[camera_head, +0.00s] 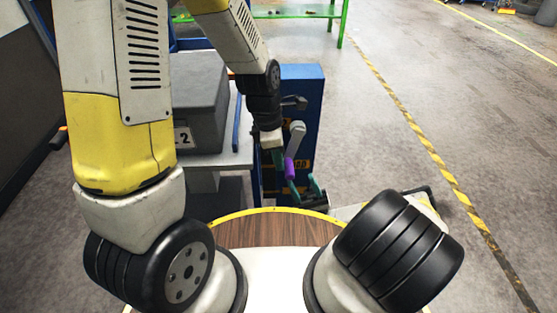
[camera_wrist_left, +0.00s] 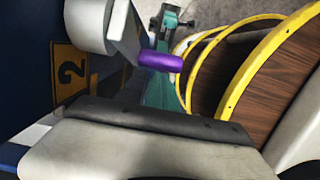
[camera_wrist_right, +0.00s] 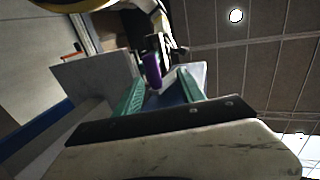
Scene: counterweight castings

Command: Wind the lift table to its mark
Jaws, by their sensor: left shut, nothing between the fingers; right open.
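The crank's purple handle (camera_head: 291,168) hangs from a pale grey crank arm (camera_head: 297,137) beside a blue column (camera_head: 303,90). My left gripper (camera_head: 281,162) is shut and empty, with its teal fingers close beside the handle; contact is unclear. In the left wrist view the purple handle (camera_wrist_left: 160,62) crosses in front of those fingers (camera_wrist_left: 160,92). My right gripper (camera_head: 305,189) is open just below the handle. In the right wrist view the handle (camera_wrist_right: 152,70) appears between the open teal fingers (camera_wrist_right: 160,95). A grey casting (camera_head: 190,90) sits on the pale table (camera_head: 230,158). I cannot make out the mark.
A yellow plate with a black 2 (camera_wrist_left: 70,72) is on the blue surface. A green-framed bench (camera_head: 300,12) stands at the back. Yellow-black floor tape (camera_head: 418,130) runs along the right, with open floor around it.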

